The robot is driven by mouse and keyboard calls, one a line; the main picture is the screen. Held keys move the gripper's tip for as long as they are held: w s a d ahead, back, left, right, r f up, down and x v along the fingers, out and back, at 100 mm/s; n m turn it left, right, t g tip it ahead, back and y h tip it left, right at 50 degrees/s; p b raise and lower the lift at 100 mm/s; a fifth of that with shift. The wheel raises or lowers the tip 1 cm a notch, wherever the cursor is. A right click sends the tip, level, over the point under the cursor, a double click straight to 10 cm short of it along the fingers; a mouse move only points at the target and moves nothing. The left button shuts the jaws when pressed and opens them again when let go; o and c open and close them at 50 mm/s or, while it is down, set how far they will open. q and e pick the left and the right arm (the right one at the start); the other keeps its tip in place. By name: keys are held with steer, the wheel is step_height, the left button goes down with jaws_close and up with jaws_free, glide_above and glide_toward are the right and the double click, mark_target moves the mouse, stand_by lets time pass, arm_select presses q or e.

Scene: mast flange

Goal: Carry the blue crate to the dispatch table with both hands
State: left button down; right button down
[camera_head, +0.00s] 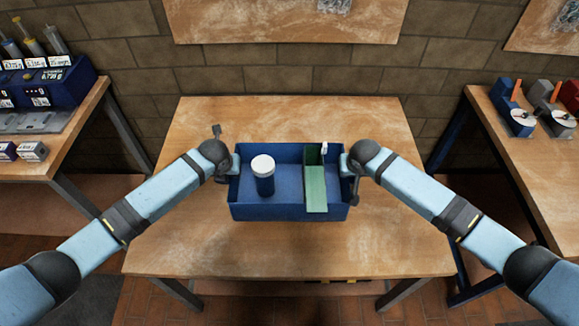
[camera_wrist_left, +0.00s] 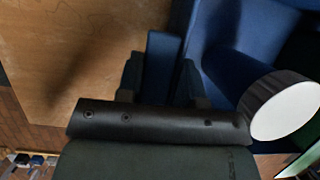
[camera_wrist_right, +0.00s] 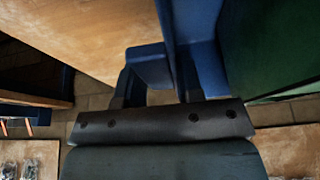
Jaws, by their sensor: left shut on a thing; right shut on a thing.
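The blue crate (camera_head: 283,212) is over the middle of the wooden table (camera_head: 300,255), between my two arms. Whether it rests on the top or hangs just above it I cannot tell. Inside it, a blue jar with a white lid (camera_head: 263,178) stands on the left and a green board (camera_head: 315,188) lies on the right. My left gripper (camera_wrist_left: 158,75) is shut on the crate's left side, at a blue tab (camera_wrist_left: 163,65). My right gripper (camera_wrist_right: 155,75) is shut on the crate's right side, at a blue tab (camera_wrist_right: 150,62). In the head view the wrists hide the fingertips.
A side table (camera_head: 50,160) at the left holds a dark blue rack and small boxes. Another table (camera_head: 520,180) at the right holds several devices with white discs. A brick wall (camera_head: 285,72) stands behind. The middle table's top is clear around the crate.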

arm_select(q)
steer(key=shift+f, duration=0.1)
arm_select(e)
steer(key=shift+f, duration=0.15)
